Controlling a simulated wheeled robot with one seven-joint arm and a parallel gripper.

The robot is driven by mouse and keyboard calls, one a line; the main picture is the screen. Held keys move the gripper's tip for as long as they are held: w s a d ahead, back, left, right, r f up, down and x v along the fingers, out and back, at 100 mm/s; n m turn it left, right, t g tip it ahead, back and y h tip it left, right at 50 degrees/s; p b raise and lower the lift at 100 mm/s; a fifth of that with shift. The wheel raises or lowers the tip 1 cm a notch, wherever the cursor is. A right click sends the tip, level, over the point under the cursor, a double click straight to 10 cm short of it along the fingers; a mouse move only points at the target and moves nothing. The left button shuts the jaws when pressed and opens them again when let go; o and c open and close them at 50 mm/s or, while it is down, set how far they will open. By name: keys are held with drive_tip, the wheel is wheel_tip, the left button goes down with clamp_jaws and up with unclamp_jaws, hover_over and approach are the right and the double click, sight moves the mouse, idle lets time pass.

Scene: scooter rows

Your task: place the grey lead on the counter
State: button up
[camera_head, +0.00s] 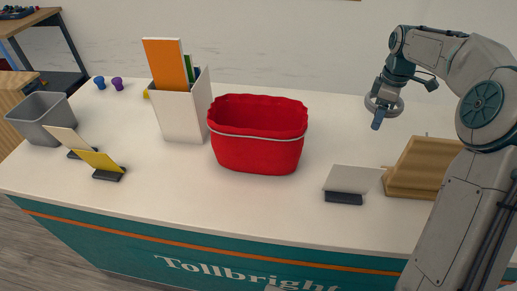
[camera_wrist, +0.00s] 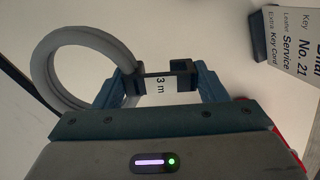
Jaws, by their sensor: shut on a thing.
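The grey lead (camera_head: 396,110) is a coiled ring beside my gripper (camera_head: 378,117), over the back right of the counter (camera_head: 330,130). In the wrist view the grey lead (camera_wrist: 48,68) shows as a thick coil at the left, with a white label reading "3 m" between the fingers. My gripper (camera_wrist: 167,82) is shut on the lead at its labelled band. The pale surface lies behind the lead in that view; I cannot tell how large the gap is, or whether they touch.
A red tub (camera_head: 257,155) stands mid-counter. A white card stand (camera_head: 352,180) and a wooden stand (camera_head: 415,170) are at the right. A white holder with cards (camera_head: 182,115), a grey bin (camera_head: 45,115) and small card stands (camera_head: 100,162) are at the left.

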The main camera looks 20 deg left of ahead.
drive_tip(key=shift+f, duration=0.6)
drive_tip(key=p, duration=0.2)
hover_over(332, 137)
wheel_tip(332, 137, down, 7)
drive_tip(key=shift+r, duration=0.1)
drive_tip(key=shift+f+p, duration=0.5)
drive_tip(key=shift+f, duration=1.65)
drive_tip(key=o, duration=1.2)
